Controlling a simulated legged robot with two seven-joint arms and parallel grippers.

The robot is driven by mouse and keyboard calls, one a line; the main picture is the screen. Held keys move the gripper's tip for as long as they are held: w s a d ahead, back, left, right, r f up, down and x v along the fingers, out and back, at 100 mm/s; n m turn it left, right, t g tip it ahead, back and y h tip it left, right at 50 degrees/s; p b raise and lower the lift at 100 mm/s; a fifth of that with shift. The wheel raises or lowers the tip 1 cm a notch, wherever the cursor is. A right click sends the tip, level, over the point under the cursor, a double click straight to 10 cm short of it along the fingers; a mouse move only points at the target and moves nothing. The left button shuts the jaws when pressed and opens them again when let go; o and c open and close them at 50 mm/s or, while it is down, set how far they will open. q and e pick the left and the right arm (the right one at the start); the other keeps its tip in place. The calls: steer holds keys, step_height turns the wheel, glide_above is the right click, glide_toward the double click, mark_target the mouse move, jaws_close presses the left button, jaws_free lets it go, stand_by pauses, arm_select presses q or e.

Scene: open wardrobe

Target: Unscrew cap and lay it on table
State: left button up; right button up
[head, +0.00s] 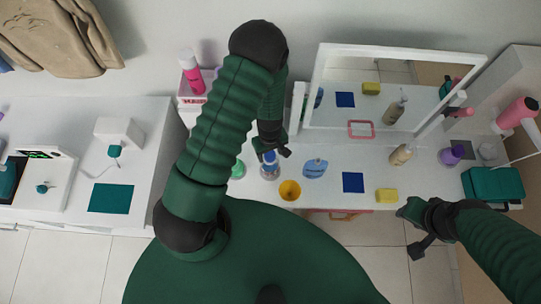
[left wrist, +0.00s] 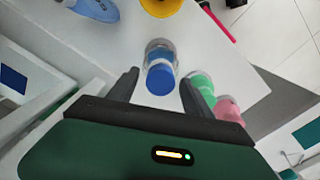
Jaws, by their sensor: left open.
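A clear bottle (head: 269,172) with a blue cap (head: 269,157) stands upright on the white table (head: 330,199). The bottle (left wrist: 158,49) and its cap (left wrist: 160,79) also show in the left wrist view. My left gripper (head: 273,151) is open and empty, right at the cap. In the left wrist view its fingers (left wrist: 159,77) lie on either side of the cap, with visible gaps. The cap sits on the bottle. My right gripper (head: 422,228) is in front of the table's right part; its jaw state is unclear.
A green bottle (head: 238,169) stands close left of the clear one. A yellow cup (head: 289,190) and a blue bottle (head: 315,168) are to its right. A blue square (head: 353,183) and a yellow sponge (head: 387,195) lie farther right. A mirror (head: 341,101) stands behind.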

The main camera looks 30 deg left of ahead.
arm_select(q)
steer(key=m, duration=0.4)
steer(key=shift+f, duration=0.15)
steer(key=m, duration=0.7)
